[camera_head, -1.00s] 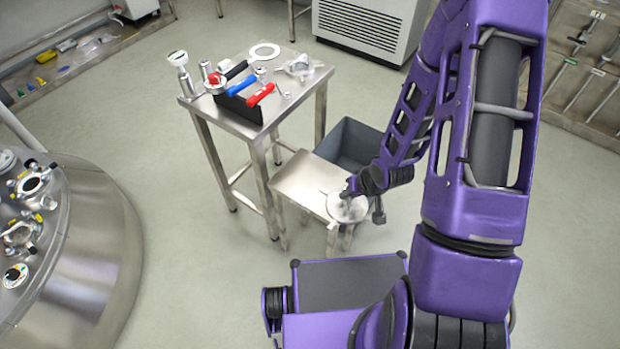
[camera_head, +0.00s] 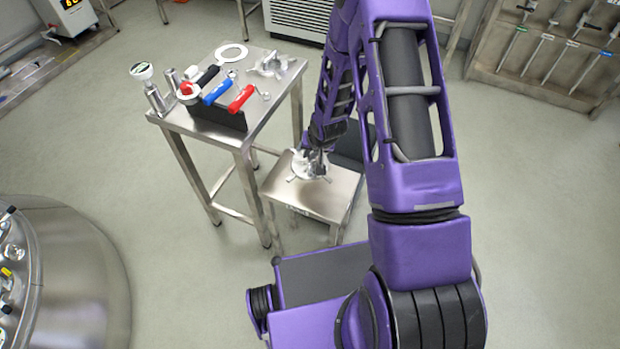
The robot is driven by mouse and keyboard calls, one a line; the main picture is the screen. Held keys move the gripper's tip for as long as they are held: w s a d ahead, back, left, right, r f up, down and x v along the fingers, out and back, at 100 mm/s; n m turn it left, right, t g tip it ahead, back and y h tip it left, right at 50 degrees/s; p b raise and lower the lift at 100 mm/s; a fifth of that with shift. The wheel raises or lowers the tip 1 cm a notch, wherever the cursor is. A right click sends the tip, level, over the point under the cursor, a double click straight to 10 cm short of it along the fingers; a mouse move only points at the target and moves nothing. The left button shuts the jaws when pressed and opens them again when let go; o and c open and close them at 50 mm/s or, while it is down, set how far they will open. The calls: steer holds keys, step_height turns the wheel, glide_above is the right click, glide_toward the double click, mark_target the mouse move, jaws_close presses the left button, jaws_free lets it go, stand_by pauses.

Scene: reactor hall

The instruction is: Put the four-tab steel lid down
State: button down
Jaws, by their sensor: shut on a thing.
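The four-tab steel lid (camera_head: 297,172) is a round, pale metal disc with tabs sticking out at its rim. My gripper (camera_head: 314,166) is shut on it from above. The lid is over the low steel table (camera_head: 300,201), near its far edge. I cannot tell whether the lid touches the tabletop or hangs just above it. My gripper and wrist hide part of the lid.
A taller steel table (camera_head: 262,97) stands behind on the left, with a black tool holder (camera_head: 216,114), red and blue handled tools and metal fittings. A dark grey bin (camera_head: 352,142) is partly hidden behind my arm. The low table's front is bare.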

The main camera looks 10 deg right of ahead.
step_height(320, 180, down, 8)
steer(key=shift+f+b, duration=0.1)
steer(key=shift+b, duration=0.35)
steer(key=c, duration=1.3)
jaws_free()
steer(key=shift+f, duration=0.15)
steer(key=o, duration=0.5)
steer(key=shift+c, duration=0.2)
steer(key=shift+s+d+r, duration=0.1)
steer(key=shift+s+r, duration=0.05)
steer(key=shift+r, duration=0.3)
steer(key=p+v, duration=0.1)
steer(key=v, duration=1)
steer(key=shift+s+r+p, duration=0.1)
steer(key=shift+r+p, duration=0.15)
steer(key=shift+p, duration=0.15)
